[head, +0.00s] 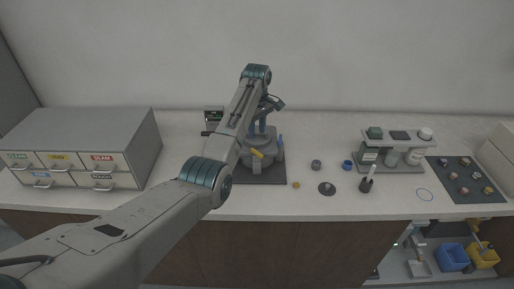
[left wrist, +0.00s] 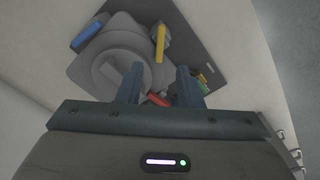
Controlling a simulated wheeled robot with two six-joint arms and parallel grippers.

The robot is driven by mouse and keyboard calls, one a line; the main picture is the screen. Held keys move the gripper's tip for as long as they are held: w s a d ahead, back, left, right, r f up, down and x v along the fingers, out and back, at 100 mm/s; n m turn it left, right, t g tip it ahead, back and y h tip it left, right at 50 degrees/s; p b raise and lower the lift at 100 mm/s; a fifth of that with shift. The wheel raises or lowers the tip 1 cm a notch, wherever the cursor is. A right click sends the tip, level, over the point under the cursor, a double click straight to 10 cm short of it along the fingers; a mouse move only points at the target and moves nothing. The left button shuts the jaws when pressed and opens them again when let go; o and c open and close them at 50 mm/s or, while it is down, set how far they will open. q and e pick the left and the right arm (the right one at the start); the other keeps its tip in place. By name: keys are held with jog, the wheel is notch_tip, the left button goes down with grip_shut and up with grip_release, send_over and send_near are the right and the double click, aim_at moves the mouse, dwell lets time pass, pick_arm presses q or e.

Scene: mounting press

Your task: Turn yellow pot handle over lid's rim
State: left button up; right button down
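The grey mounting press (head: 262,148) stands on a dark base plate (head: 258,174), partly hidden by my left arm. A blue handle (left wrist: 88,34) is at the upper left there. The round grey lid (left wrist: 112,70) is partly behind one finger. My left gripper (left wrist: 158,87) is open over the press, with a red piece (left wrist: 158,99) visible between its fingers; I cannot tell if they touch it. My right gripper is not in view.
A labelled drawer cabinet (head: 80,150) stands at left. Right of the press are small round parts, a dark holder with a white-topped tool (head: 367,182), a bottle rack (head: 392,165) and a dark mat with knobs (head: 465,180). Bins (head: 453,257) sit in the open space below.

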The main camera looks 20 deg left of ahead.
aim_at(257, 152)
pick_arm(q)
notch_tip(257, 152, down, 9)
jog(key=shift+p, duration=1.1)
jog(key=shift+c, duration=0.4)
grip_shut()
